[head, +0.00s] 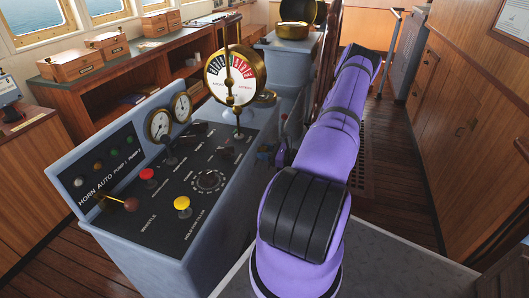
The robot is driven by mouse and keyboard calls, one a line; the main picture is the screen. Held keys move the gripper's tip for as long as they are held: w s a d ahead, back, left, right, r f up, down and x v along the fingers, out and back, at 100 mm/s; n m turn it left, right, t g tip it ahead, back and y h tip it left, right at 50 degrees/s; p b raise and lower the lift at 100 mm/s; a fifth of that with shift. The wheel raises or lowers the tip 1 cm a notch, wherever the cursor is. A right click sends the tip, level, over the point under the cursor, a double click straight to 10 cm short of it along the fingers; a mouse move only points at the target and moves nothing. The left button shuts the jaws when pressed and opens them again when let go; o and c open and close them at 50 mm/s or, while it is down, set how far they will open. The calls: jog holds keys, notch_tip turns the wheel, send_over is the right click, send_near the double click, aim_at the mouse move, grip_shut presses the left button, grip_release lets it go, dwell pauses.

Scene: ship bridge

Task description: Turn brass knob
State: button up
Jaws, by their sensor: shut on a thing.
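My gripper (265,154) is small and partly hidden at the right edge of the grey-blue console (190,262), left of my purple arm. It is shut at the console's side, where the brass knob would be in its jaws. The knob itself is too small and covered to make out. A brass-rimmed telegraph dial (236,77) stands upright on the console just behind and left of my gripper.
The console top carries two round gauges (159,123), a red button (147,174), a yellow button (182,203), a black dial (208,181) and a brown-knobbed lever (131,204). Wooden cabinets (464,130) line the right wall. A wooden-floored aisle (388,150) is clear.

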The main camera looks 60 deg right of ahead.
jog(key=shift+m, duration=0.3)
jog(key=m, duration=0.9)
jog(key=shift+m, duration=0.4)
jog(key=m, duration=0.5)
jog(key=shift+m, duration=2.3)
jog(key=o, duration=0.9)
jog(key=shift+g+y, duration=0.3)
jog(key=shift+y, duration=0.1)
jog(key=shift+o, duration=0.2)
